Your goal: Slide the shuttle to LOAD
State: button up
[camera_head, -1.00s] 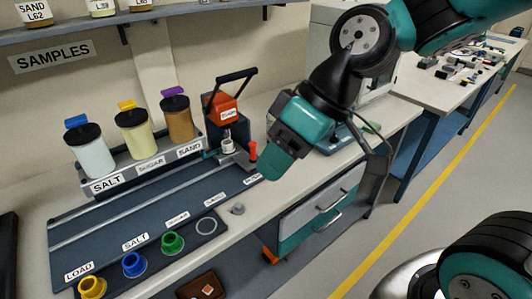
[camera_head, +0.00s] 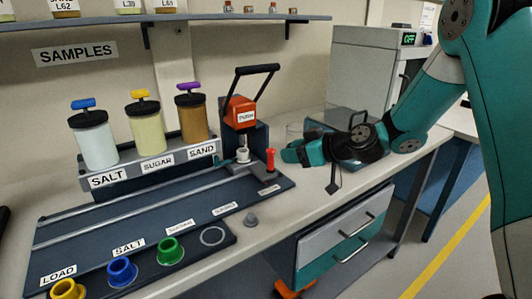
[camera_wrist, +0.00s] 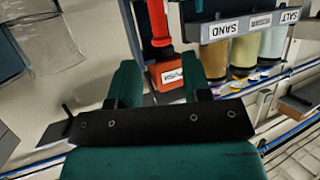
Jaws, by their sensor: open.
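The shuttle (camera_head: 240,169) sits under the press at the right end of the rail. A small pale cup (camera_head: 243,155) stands on it and an upright red handle (camera_head: 270,160) rises at its right. The LOAD label (camera_head: 58,274) is at the far left front of the dark track board. My gripper (camera_head: 289,154) is just right of the red handle, at about its height. In the wrist view my gripper (camera_wrist: 163,66) is open, with no object clearly held. A red post, seemingly the handle (camera_wrist: 158,25), shows beyond the fingers, near the PUSH label.
The orange-headed press (camera_head: 240,112) stands behind the shuttle. SALT, SUGAR and SAND dispensers (camera_head: 148,128) line the back left. Yellow, blue and green cups (camera_head: 122,271) stand along the front. A clear beaker (camera_head: 296,132) is behind my gripper. The rail's left part is clear.

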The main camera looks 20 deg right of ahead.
aim_at(273, 154)
jog(key=p+x, duration=0.1)
jog(key=x, duration=0.8)
jog(key=shift+a+f, duration=0.1)
jog(key=shift+a, duration=0.05)
grip_shut()
